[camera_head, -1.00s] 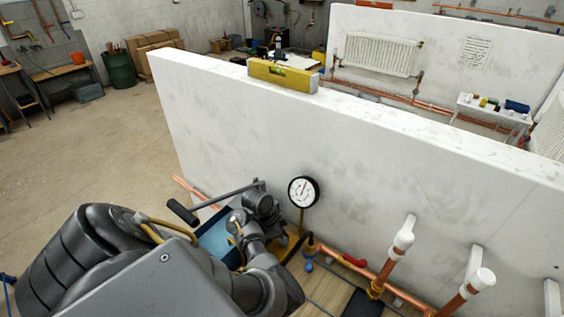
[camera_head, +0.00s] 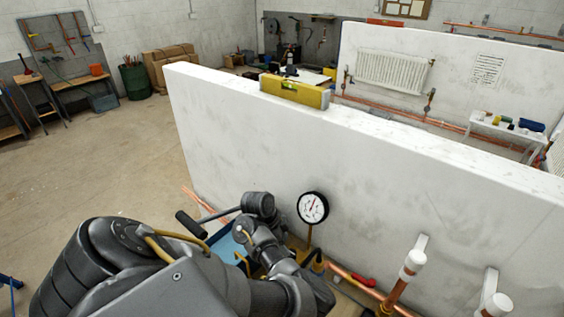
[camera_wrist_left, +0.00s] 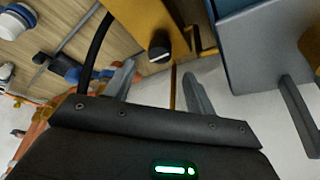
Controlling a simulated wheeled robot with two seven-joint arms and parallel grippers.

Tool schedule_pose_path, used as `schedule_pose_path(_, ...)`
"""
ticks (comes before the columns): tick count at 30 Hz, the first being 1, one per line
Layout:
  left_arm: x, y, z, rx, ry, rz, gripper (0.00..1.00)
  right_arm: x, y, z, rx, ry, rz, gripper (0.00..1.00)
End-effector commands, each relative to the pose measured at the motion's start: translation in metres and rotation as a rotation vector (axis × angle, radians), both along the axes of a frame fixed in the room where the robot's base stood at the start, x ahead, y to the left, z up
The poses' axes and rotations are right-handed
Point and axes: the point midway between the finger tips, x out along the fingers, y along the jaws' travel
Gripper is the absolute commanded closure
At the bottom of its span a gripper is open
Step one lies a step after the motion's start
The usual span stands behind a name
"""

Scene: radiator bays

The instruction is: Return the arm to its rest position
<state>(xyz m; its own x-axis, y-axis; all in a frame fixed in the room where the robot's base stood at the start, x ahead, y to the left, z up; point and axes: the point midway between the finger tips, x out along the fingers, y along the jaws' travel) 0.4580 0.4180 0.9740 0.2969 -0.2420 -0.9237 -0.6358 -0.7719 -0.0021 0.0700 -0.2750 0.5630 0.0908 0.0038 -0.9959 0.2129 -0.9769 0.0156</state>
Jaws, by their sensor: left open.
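My left arm (camera_head: 120,245) comes in from the lower left of the head view, bent and reaching low in front of the white partition wall. Its fingers cannot be made out there. In the left wrist view my left gripper (camera_wrist_left: 160,88) has its two grey fingers apart, with nothing between them. Beyond the fingers are a black knob (camera_wrist_left: 159,46) on a yellow part and a blue-grey box (camera_wrist_left: 262,48), both apart from the fingers as far as I can tell. My right gripper is not in view.
The white partition wall (camera_head: 370,165) stands close ahead, with a yellow spirit level (camera_head: 295,92) on its top edge. A round gauge (camera_head: 312,207) stands before it. Copper pipes with white caps (camera_head: 414,260) rise at the lower right. Open floor (camera_head: 120,150) lies to the left.

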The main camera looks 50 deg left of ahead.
Motion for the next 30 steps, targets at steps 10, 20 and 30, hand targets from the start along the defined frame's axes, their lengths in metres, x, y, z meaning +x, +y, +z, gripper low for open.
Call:
schedule_pose_path(10,-0.007,0.004,0.017,0.000,0.002,-0.002,0.44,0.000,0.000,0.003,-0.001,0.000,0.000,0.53)
schedule_pose_path(20,-0.006,0.004,0.016,0.000,0.002,-0.002,0.44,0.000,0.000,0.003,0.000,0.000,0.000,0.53)
schedule_pose_path(30,0.022,0.020,0.047,0.014,-0.060,0.116,0.44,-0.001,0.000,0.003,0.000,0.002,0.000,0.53)
